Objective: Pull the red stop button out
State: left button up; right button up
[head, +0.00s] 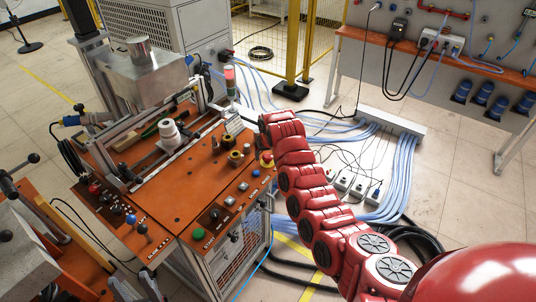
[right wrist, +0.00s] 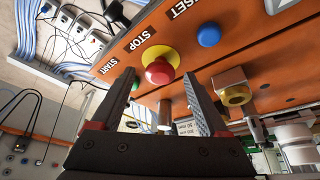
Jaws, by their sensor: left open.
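The red stop button (right wrist: 158,72) sits on a yellow round base on the orange panel, under the STOP label, in the right wrist view. In the head view the red stop button (head: 266,157) is near the right edge of the orange bench top, close beside my red right arm. My right gripper (right wrist: 159,76) is open, its two fingers apart on either side of the button in the picture; I cannot tell whether they touch it. In the head view the right gripper's fingers cannot be made out. My left gripper (head: 137,288) is open and empty at the bottom left, in front of the bench.
A blue button (right wrist: 208,34) and a green START button (right wrist: 135,84) flank the stop button. A brass fitting (right wrist: 236,95) is near the right finger. A signal tower (head: 230,80) and metal frame stand on the bench. Cables (head: 400,180) cover the floor at right.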

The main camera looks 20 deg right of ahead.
grip_shut()
